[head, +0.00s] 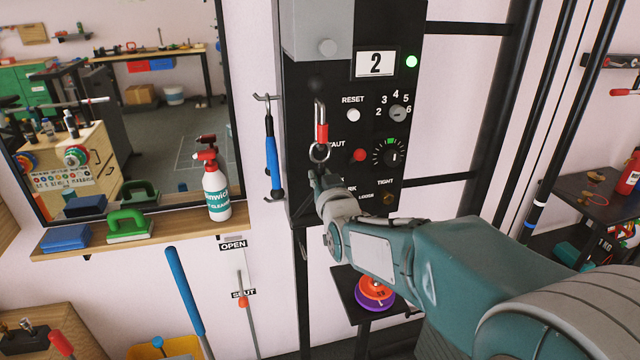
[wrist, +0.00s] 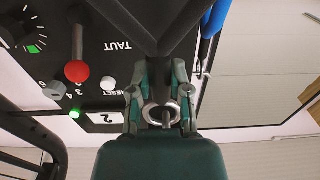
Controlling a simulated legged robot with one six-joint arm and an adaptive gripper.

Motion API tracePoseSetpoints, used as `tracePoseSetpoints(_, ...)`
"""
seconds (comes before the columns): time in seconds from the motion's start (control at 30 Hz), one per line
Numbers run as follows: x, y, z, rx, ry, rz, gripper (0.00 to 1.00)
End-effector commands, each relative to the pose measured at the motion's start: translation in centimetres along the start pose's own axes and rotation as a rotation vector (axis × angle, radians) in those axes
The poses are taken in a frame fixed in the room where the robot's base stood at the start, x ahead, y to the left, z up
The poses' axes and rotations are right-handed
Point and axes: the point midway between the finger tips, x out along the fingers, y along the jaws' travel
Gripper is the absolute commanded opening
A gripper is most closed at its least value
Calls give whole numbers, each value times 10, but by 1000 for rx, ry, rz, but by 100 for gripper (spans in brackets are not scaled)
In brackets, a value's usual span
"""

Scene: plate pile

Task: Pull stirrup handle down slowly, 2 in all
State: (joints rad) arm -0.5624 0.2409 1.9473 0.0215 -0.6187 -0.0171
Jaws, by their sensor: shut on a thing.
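The stirrup handle (wrist: 160,45) shows in the wrist view as dark bars that spread from a narrow end at my gripper. My gripper (wrist: 160,100) is shut on that narrow end, beside a metal ring (wrist: 162,114). In the head view, my gripper (head: 320,178) is just below the ring (head: 319,152), which hangs from a red and silver link (head: 321,122) in front of the black panel (head: 300,95). My gripper and arm hide most of the handle there. The counter (head: 376,64) reads 2, and the green lamp (head: 412,61) is lit.
A spray bottle (head: 215,183) stands on the wooden shelf (head: 170,219). Black posts stand at the right.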

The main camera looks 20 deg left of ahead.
Motion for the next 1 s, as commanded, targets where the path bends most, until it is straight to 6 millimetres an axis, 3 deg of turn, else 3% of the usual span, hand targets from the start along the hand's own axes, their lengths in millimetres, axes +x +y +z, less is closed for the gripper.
tracePoseSetpoints(0.83, 0, 0, -9, 0, -10, 0, 0)
tracePoseSetpoints(0.87, 0, 0, -9, 0, -10, 0, 33)
tracePoseSetpoints(0.93, 0, 0, -9, 0, -9, 0, 65)
tracePoseSetpoints(1.0, 0, 0, -10, 0, -7, 0, 65)
